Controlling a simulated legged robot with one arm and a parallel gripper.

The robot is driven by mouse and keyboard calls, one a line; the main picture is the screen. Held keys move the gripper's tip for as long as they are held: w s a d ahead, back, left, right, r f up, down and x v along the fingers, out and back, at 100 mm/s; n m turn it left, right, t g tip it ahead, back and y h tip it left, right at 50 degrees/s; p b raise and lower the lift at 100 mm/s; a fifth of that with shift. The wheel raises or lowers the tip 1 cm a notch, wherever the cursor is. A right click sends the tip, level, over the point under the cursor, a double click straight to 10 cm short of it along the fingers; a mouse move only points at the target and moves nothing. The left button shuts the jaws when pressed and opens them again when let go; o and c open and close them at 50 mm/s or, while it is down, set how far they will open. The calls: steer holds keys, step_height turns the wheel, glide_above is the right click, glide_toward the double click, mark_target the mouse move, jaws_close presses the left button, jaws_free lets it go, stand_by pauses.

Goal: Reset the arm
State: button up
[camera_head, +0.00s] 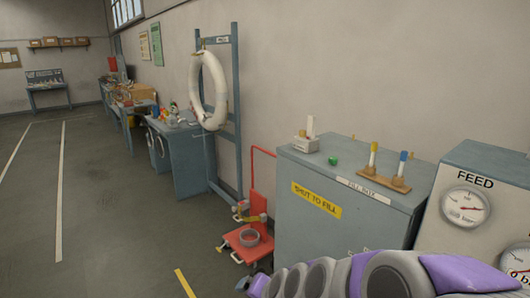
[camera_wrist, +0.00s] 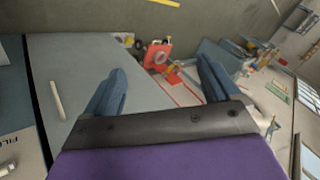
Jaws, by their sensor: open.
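My gripper (camera_wrist: 160,88) shows in the wrist view, its two blue fingers spread wide apart with nothing between them. Past the fingers are the side of a grey-blue cabinet and a red trolley (camera_wrist: 157,55). In the head view my purple and grey arm runs along the bottom right, in front of the cabinet (camera_head: 335,225) marked "SHUT TO FILL". My gripper's fingers cannot be made out in the head view.
On the cabinet top stand a small white block with a lever (camera_head: 306,143), a green knob (camera_head: 333,160) and a wooden rack (camera_head: 384,180) with yellow- and blue-capped tubes. A FEED gauge panel (camera_head: 465,208) is at right. A white ring (camera_head: 220,90) hangs on a blue frame. Open floor (camera_head: 100,200) lies left.

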steer(key=s+d+n+g+h, duration=0.1)
steer(key=s+d+g, duration=0.2)
steer(key=s, duration=0.7)
steer(key=s+d+r+n+g+h, duration=0.1)
steer(key=s+d+n+g+h, duration=0.1)
steer(key=s+d, duration=0.5)
steer(key=s+d+r+n+g+h, duration=0.1)
steer(key=s+d+g, duration=0.2)
steer(key=s, duration=1)
steer(key=d, duration=0.2)
steer(key=shift+s+d+r+n+g+h, duration=0.25)
steer(key=shift+s+d+n+g+h, duration=0.05)
steer(key=shift+d+n, duration=0.1)
steer(key=shift+c, duration=0.3)
